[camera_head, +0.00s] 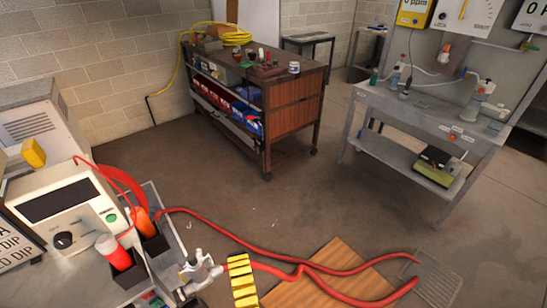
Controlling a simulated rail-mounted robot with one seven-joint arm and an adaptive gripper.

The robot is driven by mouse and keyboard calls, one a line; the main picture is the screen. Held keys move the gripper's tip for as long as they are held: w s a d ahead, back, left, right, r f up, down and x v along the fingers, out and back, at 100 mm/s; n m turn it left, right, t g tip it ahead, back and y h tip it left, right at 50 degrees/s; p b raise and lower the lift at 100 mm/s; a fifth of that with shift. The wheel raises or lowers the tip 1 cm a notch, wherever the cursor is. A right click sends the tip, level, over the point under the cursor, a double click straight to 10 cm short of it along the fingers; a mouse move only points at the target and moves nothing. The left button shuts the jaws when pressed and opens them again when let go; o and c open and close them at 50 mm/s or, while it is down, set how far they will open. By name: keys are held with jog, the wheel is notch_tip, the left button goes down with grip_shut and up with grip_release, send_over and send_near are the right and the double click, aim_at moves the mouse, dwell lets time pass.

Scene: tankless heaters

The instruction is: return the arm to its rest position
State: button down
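My gripper does not show in the head camera view, and I cannot make out any part of my arm. Whether the gripper is open or holds anything cannot be seen from here.
A bench at left carries a white device (62,212) and red (115,252) and orange (145,222) handled tools. A grey fitting (197,270) and red hoses (285,262) lie low in front. A wooden cart (292,110) and grey workbench (425,118) stand behind. The middle floor is clear.

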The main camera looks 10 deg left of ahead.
jog(key=s+d+r+m+t+h, duration=0.1)
jog(key=d+r+m+t+h, duration=0.1)
jog(key=d+r+m+h, duration=0.8)
jog(key=s+d+r+m+t+h, duration=0.1)
jog(key=d+r+m+t+h, duration=0.15)
jog(key=d+r+m, duration=0.8)
jog(key=w+a+f+m+g+y, duration=0.2)
jog(key=a+f+g+y, duration=0.1)
jog(key=a+g, duration=0.2)
notch_tip(320, 180, up, 38)
jog(key=p, duration=3.7)
jog(key=shift+s+p, duration=0.15)
jog(key=shift+p, duration=0.2)
jog(key=shift+f+h, duration=0.1)
jog(key=shift+h, duration=0.15)
